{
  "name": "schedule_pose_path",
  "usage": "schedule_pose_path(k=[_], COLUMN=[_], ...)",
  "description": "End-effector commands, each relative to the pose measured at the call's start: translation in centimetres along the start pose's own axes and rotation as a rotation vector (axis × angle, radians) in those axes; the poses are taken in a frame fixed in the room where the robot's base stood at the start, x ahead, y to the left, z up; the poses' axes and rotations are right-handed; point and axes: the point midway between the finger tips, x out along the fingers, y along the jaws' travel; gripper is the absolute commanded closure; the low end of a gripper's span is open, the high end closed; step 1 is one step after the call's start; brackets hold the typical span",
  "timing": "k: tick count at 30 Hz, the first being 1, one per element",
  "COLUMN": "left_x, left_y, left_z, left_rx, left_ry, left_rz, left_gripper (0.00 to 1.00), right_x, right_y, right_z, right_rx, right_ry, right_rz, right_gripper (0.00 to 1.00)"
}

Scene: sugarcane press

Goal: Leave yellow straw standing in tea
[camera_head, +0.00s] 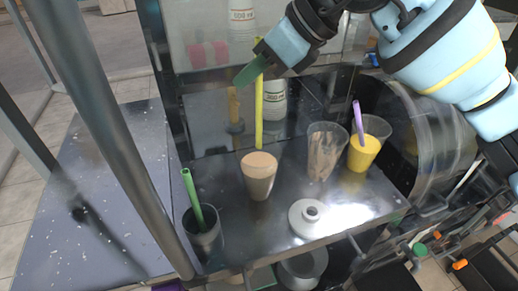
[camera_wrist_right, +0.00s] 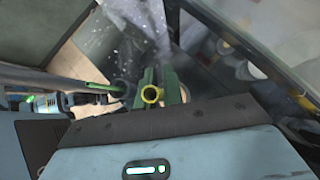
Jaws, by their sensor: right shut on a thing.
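The yellow straw (camera_head: 259,110) is upright in my right gripper (camera_head: 256,68), whose green fingers are shut on it near its top. The tea looks like the light brown drink in a clear cup (camera_head: 259,182) on the dark metal counter. The straw's lower end shows at the cup's far rim; I cannot tell whether it is inside the cup or just behind it. In the right wrist view the straw (camera_wrist_right: 151,94) shows end-on as a yellow ring between the green fingers. My left gripper is not in view.
A dark cup (camera_head: 203,240) with a green straw (camera_head: 192,194) stands at front left. A brown-streaked clear cup (camera_head: 323,155) and a yellow drink (camera_head: 364,152) with a purple straw (camera_head: 358,120) stand right. A pale round lid (camera_head: 307,217) lies in front. A metal post (camera_head: 100,110) crosses the left.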

Motion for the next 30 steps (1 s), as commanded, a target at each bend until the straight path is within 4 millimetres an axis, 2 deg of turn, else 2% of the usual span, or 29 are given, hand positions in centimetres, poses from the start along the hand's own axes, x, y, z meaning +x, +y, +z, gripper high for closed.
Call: schedule_pose_path(k=[30], left_x=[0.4], left_y=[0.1], left_z=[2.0], left_rx=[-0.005], left_ry=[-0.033], left_rz=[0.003], left_gripper=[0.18], right_x=[3.3], right_y=[0.0], right_z=[-3.2], right_rx=[0.001], right_ry=[0.001], right_rz=[0.002], right_gripper=[1.0])
